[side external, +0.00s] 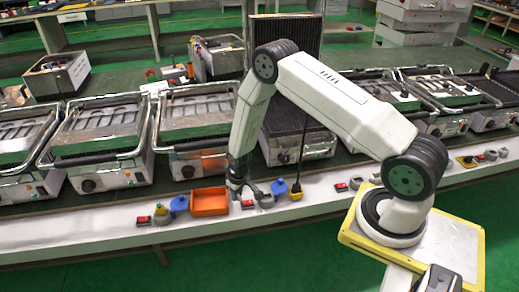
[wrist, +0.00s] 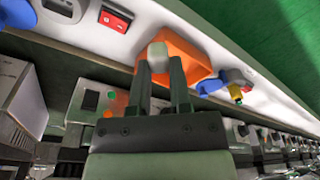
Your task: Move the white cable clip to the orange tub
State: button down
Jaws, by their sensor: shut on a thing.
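The orange tub (side external: 209,203) sits on the white front ledge in the side external view. It also shows in the wrist view (wrist: 192,55), just beyond my fingertips. My gripper (side external: 236,193) is beside the tub's right end in the side external view. In the wrist view my gripper (wrist: 160,68) is shut on a small whitish piece, the white cable clip (wrist: 158,55). The clip appears in front of the tub there. I cannot tell its exact height over the tub. In the side external view the clip is too small or hidden to make out.
Red switches (side external: 247,205), a blue part (side external: 179,204) and a yellow-based part (side external: 161,214) stand along the ledge on both sides of the tub. Several contact grills (side external: 105,145) line the bench behind. The ledge at far left is clear.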

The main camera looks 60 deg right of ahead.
jog(key=w+f, duration=0.3)
jog(key=w, duration=0.4)
send_over(217, 204)
jog(key=s, duration=0.1)
jog(key=shift+f, duration=2.65)
jog(key=shift+f, duration=0.15)
jog(key=shift+w+f, duration=0.2)
jog(key=shift+f, duration=1.45)
jog(key=shift+f, duration=0.15)
jog(key=c, duration=0.6)
grip_release()
jog(key=shift+o, duration=0.2)
